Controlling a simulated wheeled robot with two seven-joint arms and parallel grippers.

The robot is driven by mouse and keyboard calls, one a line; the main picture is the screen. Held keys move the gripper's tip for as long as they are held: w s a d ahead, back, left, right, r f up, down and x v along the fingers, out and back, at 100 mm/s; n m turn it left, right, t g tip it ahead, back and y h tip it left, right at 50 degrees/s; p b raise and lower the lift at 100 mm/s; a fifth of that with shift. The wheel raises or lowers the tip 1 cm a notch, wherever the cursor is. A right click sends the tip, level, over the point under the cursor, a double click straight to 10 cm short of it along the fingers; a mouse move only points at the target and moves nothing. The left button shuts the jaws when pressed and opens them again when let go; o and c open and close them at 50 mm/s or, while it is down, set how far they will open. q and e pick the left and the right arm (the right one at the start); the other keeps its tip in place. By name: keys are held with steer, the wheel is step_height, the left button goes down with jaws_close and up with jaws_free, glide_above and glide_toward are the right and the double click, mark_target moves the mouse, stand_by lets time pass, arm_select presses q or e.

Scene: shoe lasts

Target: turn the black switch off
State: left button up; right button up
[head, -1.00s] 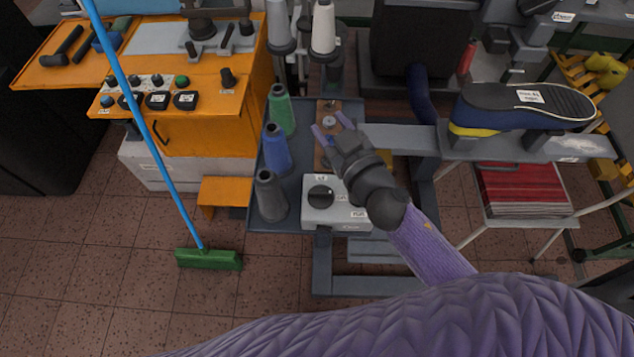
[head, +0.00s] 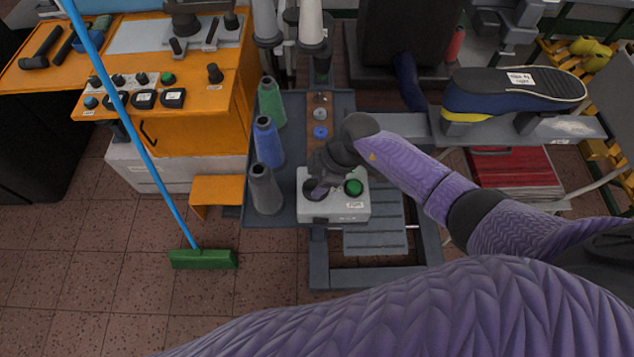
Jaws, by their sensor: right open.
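The black switch (head: 314,191) is a round dark knob on top of a small white-grey control box (head: 336,207), beside a green button (head: 354,187). My right gripper (head: 316,186) points down over the black switch, with its open fingers at or just above the knob. The wrist and fingers cover part of the switch, so I cannot tell whether they touch it or which way it is turned. My left gripper is not in view.
Grey, blue (head: 268,142) and green (head: 271,102) thread cones stand left of the box on the dark tray. An orange machine (head: 195,115) with buttons and a blue-handled broom (head: 203,258) are further left. A shoe (head: 512,92) lies on a grey support at right.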

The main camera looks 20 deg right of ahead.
steer(key=shift+a+f, duration=0.15)
steer(key=shift+f, duration=0.05)
steer(key=c, duration=0.6)
jaws_close()
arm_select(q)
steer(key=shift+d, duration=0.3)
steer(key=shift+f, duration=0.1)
